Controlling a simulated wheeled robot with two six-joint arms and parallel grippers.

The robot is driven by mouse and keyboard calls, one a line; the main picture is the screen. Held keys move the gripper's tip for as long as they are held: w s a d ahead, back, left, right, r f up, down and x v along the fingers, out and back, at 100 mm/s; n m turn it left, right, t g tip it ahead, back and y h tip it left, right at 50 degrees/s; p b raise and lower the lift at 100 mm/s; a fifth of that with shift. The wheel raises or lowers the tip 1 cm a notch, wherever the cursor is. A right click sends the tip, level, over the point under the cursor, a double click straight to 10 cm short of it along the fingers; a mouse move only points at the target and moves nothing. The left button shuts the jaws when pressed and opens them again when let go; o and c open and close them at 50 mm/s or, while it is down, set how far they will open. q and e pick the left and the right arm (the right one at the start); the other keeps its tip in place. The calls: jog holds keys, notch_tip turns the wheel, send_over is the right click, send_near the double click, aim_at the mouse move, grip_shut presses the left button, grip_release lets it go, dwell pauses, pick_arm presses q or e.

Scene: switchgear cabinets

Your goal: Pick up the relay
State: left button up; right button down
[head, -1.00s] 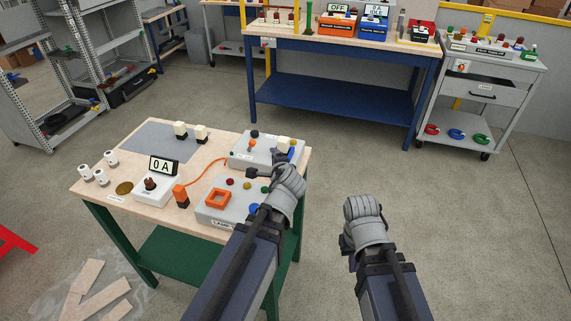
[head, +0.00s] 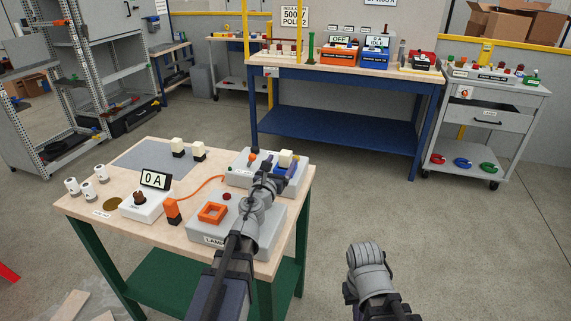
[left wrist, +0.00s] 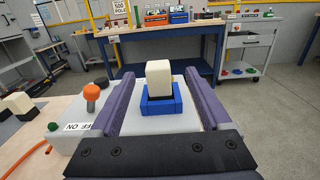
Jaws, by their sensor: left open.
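A cream relay (head: 286,157) with a dark base sits upright in a blue socket (head: 293,170) on a grey box at the table's back right. In the left wrist view the relay (left wrist: 159,76) and blue socket (left wrist: 161,106) lie between the two purple-grey fingers of my left gripper (left wrist: 160,84). The gripper is open, with a gap on both sides of the relay. In the head view the left gripper (head: 272,171) is near the relay and hides part of the box. Two similar cream-and-black blocks (head: 178,147) (head: 198,150) stand near the grey mat. My right arm's fingers cannot be seen.
An orange-topped lever (left wrist: 91,93) stands left of the socket. The lamp box (head: 233,225) with an orange frame is in front. An ammeter reading 0 A (head: 155,181), white cylinders (head: 87,174) and an orange cable (head: 200,187) are on the left.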

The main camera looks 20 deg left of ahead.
aim_at(284, 158)
pick_arm(q)
jog(key=shift+w+a+f+b, duration=0.1)
jog(key=shift+w+f+b, duration=0.1)
jog(key=shift+w, duration=1.35)
jog(key=shift+w+f+b, duration=0.1)
jog(key=shift+w+f, duration=0.05)
jog(key=shift+w, duration=1.4)
jog(key=shift+s, duration=0.1)
jog(key=shift+c, duration=0.3)
grip_shut()
